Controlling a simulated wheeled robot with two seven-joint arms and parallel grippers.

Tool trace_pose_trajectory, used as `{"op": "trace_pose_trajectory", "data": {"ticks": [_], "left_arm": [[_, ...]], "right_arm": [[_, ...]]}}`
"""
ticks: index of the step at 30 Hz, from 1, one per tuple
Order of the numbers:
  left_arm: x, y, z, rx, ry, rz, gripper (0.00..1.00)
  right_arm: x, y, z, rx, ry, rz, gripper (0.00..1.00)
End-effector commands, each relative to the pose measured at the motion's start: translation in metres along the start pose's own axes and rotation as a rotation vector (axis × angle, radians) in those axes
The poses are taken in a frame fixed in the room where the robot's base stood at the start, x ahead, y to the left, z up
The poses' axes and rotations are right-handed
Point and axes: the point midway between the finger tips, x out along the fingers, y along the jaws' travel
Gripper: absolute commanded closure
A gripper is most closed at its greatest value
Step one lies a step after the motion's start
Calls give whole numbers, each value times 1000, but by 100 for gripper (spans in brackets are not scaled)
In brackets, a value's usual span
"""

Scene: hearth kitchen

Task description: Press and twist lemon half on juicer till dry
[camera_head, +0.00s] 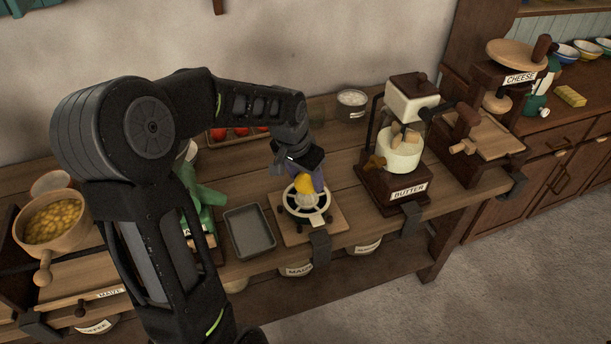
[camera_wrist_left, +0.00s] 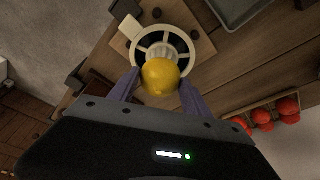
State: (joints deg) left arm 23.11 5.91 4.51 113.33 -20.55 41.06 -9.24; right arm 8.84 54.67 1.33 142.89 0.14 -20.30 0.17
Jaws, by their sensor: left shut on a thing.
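The juicer (camera_head: 307,211) is a white ring with spokes on a wooden board (camera_head: 334,222), clamped at the counter's front edge. The yellow lemon half (camera_head: 304,184) is over the juicer's centre. My left gripper (camera_head: 306,178) is shut on the lemon from above. In the left wrist view the lemon (camera_wrist_left: 160,76) sits between the two purple fingers of my left gripper (camera_wrist_left: 160,88). It covers part of the juicer (camera_wrist_left: 160,40); whether it touches the cone is hidden. My right gripper is not in view.
A grey tray (camera_head: 249,231) lies left of the juicer. The butter churn (camera_head: 394,180) stands to the right, the cheese press (camera_head: 491,130) beyond it. Red tomatoes (camera_wrist_left: 288,107) lie in a tray behind. A bowl of yellow pieces (camera_head: 52,222) is at the far left.

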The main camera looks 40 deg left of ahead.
Motion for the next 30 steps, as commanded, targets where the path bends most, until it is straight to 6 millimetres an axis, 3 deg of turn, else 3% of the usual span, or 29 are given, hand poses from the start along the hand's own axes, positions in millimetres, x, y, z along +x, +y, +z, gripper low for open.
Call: {"op": "trace_pose_trajectory", "data": {"ticks": [30], "left_arm": [[9,0,2,0,0,0,86]], "right_arm": [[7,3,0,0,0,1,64]]}}
